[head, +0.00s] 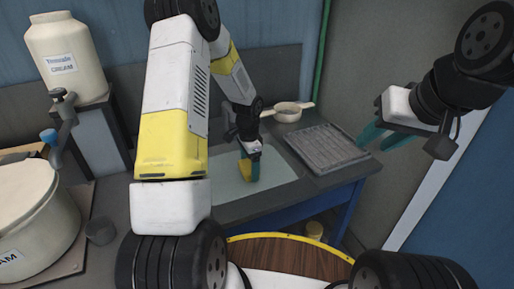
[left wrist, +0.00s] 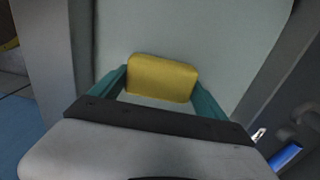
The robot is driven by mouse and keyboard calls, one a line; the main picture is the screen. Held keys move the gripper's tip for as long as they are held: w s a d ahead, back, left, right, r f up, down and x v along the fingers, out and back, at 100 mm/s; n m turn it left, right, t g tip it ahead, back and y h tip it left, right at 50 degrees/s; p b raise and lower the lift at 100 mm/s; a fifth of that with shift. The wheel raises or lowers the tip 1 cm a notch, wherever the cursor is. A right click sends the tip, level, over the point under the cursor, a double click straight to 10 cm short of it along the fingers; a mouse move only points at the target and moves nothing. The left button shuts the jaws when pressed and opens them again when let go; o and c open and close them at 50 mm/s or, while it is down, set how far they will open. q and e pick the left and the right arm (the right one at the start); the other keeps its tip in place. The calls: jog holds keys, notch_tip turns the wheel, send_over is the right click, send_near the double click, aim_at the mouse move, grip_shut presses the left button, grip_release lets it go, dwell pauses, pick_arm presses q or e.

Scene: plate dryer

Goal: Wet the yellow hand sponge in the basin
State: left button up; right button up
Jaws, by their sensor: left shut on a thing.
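The yellow hand sponge (left wrist: 161,77) is held between the two teal fingers of my left gripper (left wrist: 160,92) in the left wrist view. In the head view the left gripper (head: 251,170) points down over the basin (head: 226,188), with the sponge (head: 245,170) partly hidden by a finger. The basin's pale inside surrounds the sponge in both views. I cannot tell whether the sponge touches water. My right gripper (head: 384,138) is at the right of the head view, away from the basin, with its teal fingers apart and nothing between them.
A ridged drying tray (head: 326,148) lies right of the basin, with a white handled pan (head: 288,111) behind it. A large cream pot (head: 35,210) and a cream jar (head: 64,55) stand at the left. A wooden round surface (head: 290,252) is in front.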

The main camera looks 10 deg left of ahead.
pick_arm(q)
jog(key=shift+f, duration=3.55)
jog(key=shift+r, duration=7.55)
